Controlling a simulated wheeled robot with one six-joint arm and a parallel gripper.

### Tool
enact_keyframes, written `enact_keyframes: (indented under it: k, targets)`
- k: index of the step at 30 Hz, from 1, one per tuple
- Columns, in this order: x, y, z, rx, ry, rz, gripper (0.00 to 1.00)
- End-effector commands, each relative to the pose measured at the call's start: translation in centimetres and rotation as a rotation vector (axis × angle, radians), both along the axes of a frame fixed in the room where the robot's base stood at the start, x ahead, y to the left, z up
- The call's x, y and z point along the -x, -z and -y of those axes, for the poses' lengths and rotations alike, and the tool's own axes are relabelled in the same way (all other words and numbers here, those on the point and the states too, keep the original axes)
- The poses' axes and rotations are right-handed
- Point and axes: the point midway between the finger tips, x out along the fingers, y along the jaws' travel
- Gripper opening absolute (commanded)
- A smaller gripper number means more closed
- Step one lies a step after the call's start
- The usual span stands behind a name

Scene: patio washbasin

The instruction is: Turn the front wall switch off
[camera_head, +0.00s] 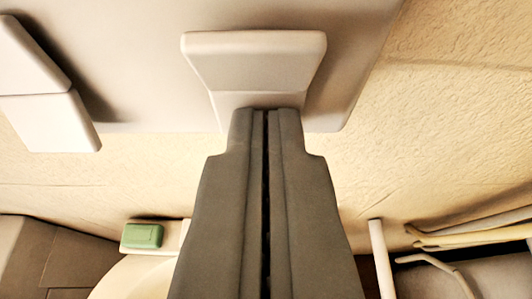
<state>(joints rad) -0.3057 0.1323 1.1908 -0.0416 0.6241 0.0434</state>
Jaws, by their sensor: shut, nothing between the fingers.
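A pale wall plate (150,90) fills the upper part of the view and carries two rocker switches. One switch (255,62) is at top centre, and the other switch (40,90) is at the left edge, partly cut off. My gripper (265,115) is shut and empty, with its fingertips at the lower edge of the centre switch. The tips overlap that edge in the picture; I cannot tell whether they touch it. The fingers hide the part of the plate just below the centre switch.
Below the plate is a rough beige wall (440,110). A green soap bar (142,235) sits on a pale ledge at lower left, beside a rounded cream basin rim (130,280). A pale upright rod (381,255) and several pale curved bars (470,235) are at lower right.

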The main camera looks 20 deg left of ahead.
Motion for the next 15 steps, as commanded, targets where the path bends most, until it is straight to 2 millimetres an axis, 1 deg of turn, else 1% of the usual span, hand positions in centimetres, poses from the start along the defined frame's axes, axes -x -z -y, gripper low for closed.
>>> enact_keyframes:
  k: [8, 15]
  targets:
    - [0.0, -0.2, 0.0, 0.000, 0.000, -0.001, 0.00]
    - [0.0, -1.2, 0.0, 0.000, 0.000, 0.001, 0.00]
